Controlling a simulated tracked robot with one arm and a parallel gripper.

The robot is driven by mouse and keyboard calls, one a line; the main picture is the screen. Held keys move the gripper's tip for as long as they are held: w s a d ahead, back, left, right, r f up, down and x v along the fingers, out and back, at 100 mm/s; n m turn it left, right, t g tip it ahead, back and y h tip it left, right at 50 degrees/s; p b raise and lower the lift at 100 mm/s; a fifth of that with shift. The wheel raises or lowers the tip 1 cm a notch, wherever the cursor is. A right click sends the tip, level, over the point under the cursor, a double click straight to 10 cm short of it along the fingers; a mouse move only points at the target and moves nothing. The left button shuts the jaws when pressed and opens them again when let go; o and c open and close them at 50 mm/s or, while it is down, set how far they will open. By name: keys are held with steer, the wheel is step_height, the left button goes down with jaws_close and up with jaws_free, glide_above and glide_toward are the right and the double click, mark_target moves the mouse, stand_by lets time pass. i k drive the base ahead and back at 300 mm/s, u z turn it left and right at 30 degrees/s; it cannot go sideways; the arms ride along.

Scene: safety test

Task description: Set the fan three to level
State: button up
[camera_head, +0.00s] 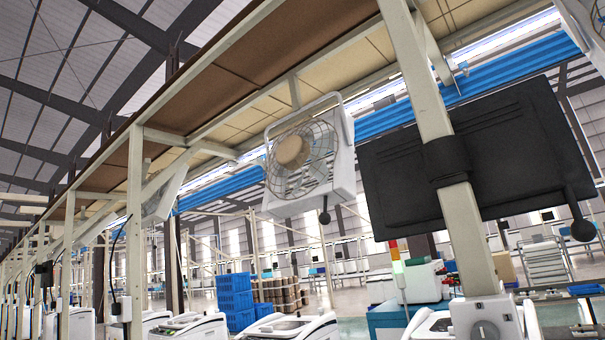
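A white box fan (310,152) with a round wire guard and a beige hub hangs tilted from the overhead frame in the middle of the view. A small dark knob hangs below its lower edge. A second fan (163,192) hangs further back on the left, seen edge-on. Part of another white unit (590,30) shows at the top right corner. A pale control box with a rotary knob (486,331) sits low on the near post, cut off by the bottom edge. A "0" mark shows above the knob; its exact setting is unclear. My gripper is not in view.
The near post (436,120) runs down the right side and carries a black panel (385,185). Blue crates (235,298) and several white machines (290,329) stand below. Open space lies between the hanging fan and the post.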

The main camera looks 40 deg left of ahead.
mark_target(291, 150)
steer(key=u, duration=1.3)
steer(key=k, duration=1.05)
steer(key=z, duration=0.35)
steer(key=i, duration=1)
steer(key=u, duration=0.05)
